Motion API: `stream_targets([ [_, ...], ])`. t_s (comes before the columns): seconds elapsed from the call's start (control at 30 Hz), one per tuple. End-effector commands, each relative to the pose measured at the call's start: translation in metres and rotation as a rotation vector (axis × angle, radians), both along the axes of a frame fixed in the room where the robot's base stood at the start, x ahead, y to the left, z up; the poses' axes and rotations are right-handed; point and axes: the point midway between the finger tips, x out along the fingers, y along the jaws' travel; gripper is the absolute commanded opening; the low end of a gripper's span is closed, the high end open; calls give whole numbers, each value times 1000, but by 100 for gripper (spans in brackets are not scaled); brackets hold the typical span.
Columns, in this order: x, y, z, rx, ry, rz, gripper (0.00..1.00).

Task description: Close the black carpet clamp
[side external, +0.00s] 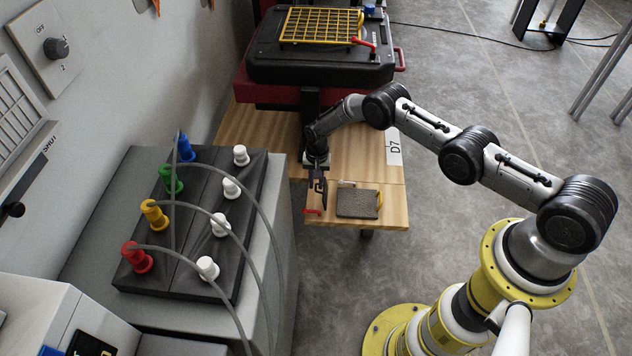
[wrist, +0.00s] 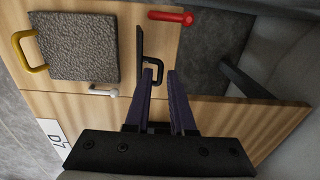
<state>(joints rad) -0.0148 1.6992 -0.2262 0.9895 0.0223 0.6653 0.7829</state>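The grey carpet piece (side external: 358,204) lies on the wooden table and also shows in the wrist view (wrist: 78,46). The black clamp (wrist: 140,38) is at the carpet's right in the wrist view, a flat dark bar with a loop handle, apart from the carpet's edge. My gripper (wrist: 160,74) is open, its two dark fingers pointing at the clamp's handle. The handle's lower end lies between the fingertips; contact cannot be told. In the side view my gripper (side external: 321,190) hangs at the carpet's left and hides most of the black clamp.
A red handle (wrist: 170,17), a yellow handle (wrist: 29,52) and a white handle (wrist: 103,91) are around the carpet. The wooden table (side external: 395,213) is bare towards its right edge. A black-topped box (side external: 230,275) with coloured plugs and cables stands left. A black case (side external: 320,66) is behind.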

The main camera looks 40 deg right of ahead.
Motion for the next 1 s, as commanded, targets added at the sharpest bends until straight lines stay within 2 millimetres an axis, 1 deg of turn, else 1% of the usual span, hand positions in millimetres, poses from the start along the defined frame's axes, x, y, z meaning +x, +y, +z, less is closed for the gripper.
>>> stream_targets([
  [0.03, 0, 0, 0, 0, 0, 0, 19],
  [0.13, 0, 0, 0, 0, 0, 0, 1],
  [0.17, 0, 0, 0, 0, 0, 0, 0],
  [1.0, 0, 0, 0, 0, 0, 0, 0],
])
